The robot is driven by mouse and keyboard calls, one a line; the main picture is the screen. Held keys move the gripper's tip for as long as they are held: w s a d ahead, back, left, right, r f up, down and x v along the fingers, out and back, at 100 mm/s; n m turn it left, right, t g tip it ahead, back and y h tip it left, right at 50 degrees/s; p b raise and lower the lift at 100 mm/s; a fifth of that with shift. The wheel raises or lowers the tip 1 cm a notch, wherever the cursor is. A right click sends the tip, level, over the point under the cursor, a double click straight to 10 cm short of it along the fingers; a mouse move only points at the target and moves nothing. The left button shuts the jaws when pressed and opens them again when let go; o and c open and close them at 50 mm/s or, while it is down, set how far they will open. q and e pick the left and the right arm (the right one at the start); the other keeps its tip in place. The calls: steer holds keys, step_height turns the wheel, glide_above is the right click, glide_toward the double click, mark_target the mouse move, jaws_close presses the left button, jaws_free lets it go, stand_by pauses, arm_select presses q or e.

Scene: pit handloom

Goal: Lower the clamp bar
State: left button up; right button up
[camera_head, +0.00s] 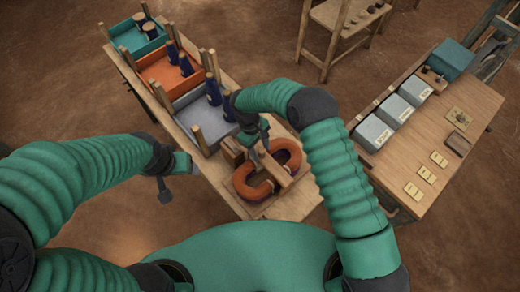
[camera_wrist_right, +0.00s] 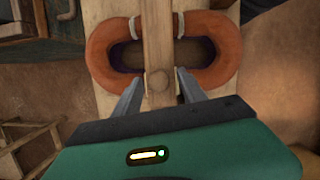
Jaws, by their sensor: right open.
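The clamp bar (camera_wrist_right: 156,45) is a narrow wooden bar with a round knob at its near end. In the right wrist view it crosses the middle of an orange ring-shaped hank (camera_wrist_right: 235,55); whether it touches the hank cannot be told. In the head view the hank (camera_head: 248,190) lies on the near end of the long wooden bench. My right gripper (camera_wrist_right: 158,90) is open, one finger on each side of the bar near the knob, with gaps visible. My left gripper (camera_head: 164,188) hangs left of the bench, away from the bar; its fingers are unclear.
Teal (camera_head: 131,40), orange (camera_head: 160,72) and grey (camera_head: 187,105) trays with dark spools stand along the bench among wooden posts. A side table (camera_head: 430,140) at the right holds grey boxes and yellow cards. Bare floor lies left of the bench.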

steer(key=shift+w+r, duration=0.1)
steer(key=shift+r, duration=0.15)
steer(key=b+v, duration=0.4)
steer(key=v, duration=1.2)
steer(key=shift+r, duration=0.15)
steer(key=shift+a, duration=0.1)
